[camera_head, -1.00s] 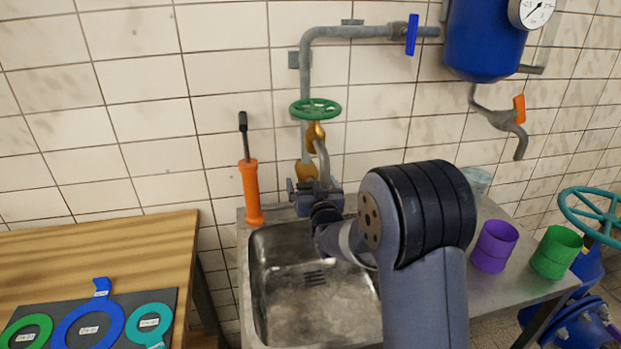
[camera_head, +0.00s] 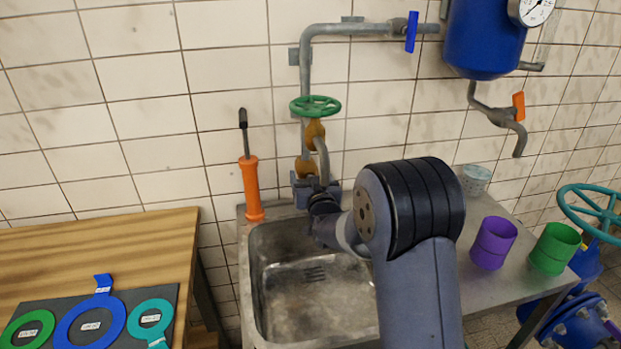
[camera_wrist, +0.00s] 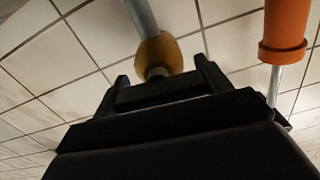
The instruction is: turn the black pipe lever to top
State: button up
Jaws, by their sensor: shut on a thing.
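A grey pipe (camera_head: 307,80) runs down the tiled wall through a green handwheel (camera_head: 315,106) to brass fittings (camera_head: 306,166) above the sink. My gripper (camera_head: 306,184) is just below the lower brass fitting, at the pipe's lower end. In the wrist view, my gripper's (camera_wrist: 162,78) two fingers stand on either side of a brass collar (camera_wrist: 158,52) and pipe end. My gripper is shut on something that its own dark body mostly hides. No separate black lever shows on this pipe, so the lever's angle cannot be told.
The sink (camera_head: 318,305) is below. Purple (camera_head: 493,243) and green (camera_head: 555,249) cups stand right. A wooden table (camera_head: 90,250) is left.

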jog(key=shift+c, duration=0.7)
jog(key=shift+f+b, duration=0.15)
jog(key=shift+b, duration=0.35)
jog(key=shift+n+b, duration=0.4)
jog(key=shift+b, duration=0.25)
jog(key=o, duration=1)
jog(key=s, duration=0.3)
jog(key=s+d+b, duration=0.1)
jog(key=s, duration=0.3)
jog(key=s+d, duration=0.1)
jog(key=s, duration=0.2)
jog(key=shift+s+r+b, duration=0.2)
jog(key=shift+s+b, duration=0.1)
jog(key=shift+b, duration=0.1)
